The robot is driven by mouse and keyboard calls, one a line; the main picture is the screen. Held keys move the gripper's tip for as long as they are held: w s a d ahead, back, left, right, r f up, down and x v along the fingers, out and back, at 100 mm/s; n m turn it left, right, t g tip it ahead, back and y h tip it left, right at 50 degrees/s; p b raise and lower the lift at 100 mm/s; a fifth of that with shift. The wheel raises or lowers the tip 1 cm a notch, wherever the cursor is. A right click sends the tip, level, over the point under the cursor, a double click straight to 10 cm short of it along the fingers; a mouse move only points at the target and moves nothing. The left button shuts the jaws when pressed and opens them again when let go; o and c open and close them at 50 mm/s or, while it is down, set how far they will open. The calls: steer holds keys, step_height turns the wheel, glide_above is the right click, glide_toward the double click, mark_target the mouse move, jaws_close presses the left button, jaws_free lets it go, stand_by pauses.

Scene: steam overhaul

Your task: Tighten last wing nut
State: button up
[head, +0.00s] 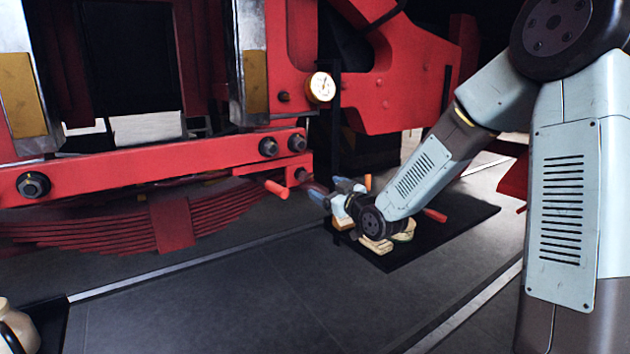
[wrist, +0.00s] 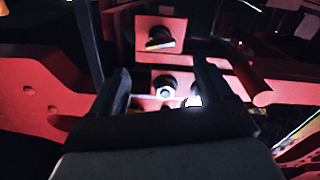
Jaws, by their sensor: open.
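My gripper (head: 330,192) is low beside the red frame in the head view, above the black mat and pointing left. In the wrist view its two dark fingers (wrist: 163,84) stand apart with a gap between them. In that gap, beyond the fingertips, is a dark round fastener (wrist: 165,90) with a bright centre on red metal. I cannot tell whether it is the wing nut or whether the fingers reach around it. A second dark fastener (wrist: 159,37) with a lit edge sits above it. No wing shape is clear in either view.
The red beam (head: 150,170) with hex bolts (head: 268,147) is left of my gripper. A red handle (head: 277,189) juts out nearby. A gauge (head: 320,88) is above. The floor (head: 250,290) in front is clear.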

mark_target(309, 178)
steer(key=x, duration=0.9)
steer(key=shift+w+a, duration=0.2)
steer(key=shift+w, duration=0.15)
steer(key=c, duration=1)
steer(key=shift+c, duration=0.2)
